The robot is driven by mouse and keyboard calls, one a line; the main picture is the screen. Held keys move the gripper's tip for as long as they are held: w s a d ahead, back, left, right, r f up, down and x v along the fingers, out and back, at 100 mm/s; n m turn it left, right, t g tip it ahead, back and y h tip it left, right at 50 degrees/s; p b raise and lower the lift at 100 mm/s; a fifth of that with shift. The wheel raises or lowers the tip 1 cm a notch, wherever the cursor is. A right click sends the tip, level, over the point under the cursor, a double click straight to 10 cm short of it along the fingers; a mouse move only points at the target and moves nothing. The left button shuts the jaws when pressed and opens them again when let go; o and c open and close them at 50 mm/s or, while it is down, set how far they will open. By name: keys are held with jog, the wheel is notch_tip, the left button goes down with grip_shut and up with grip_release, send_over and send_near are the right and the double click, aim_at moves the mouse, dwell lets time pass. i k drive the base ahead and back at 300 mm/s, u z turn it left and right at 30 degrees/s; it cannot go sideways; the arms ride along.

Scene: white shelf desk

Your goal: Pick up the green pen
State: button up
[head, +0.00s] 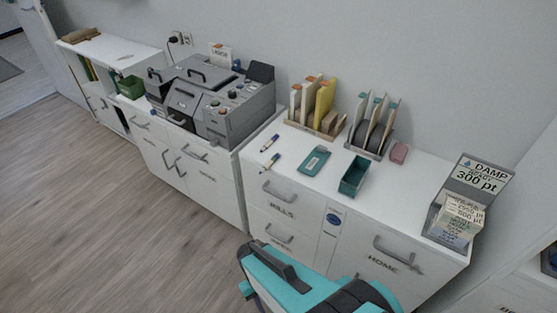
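Two small pens lie apart on the white desk top (318,190), near its left front edge. The farther pen (269,143) has dark blue and pale parts. The nearer pen (269,164) is dark with a yellowish part. Both are too small for me to tell which one is green. Teal and dark parts of my own arm show at the bottom of the head view, in front of the drawers and well short of the pens. I cannot make out my gripper's fingers.
A teal flat case (314,159) and a dark green open box (353,176) are right of the pens. File racks (315,110) (373,125) stand behind. A grey machine (215,100) is left; a sign holder (462,200) is right. Open floor lies left.

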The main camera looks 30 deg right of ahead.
aim_at(276, 158)
jog(key=z, duration=0.1)
jog(key=k, duration=1.05)
jog(key=u, duration=1.5)
jog(key=i, duration=1)
jog(key=z, duration=0.1)
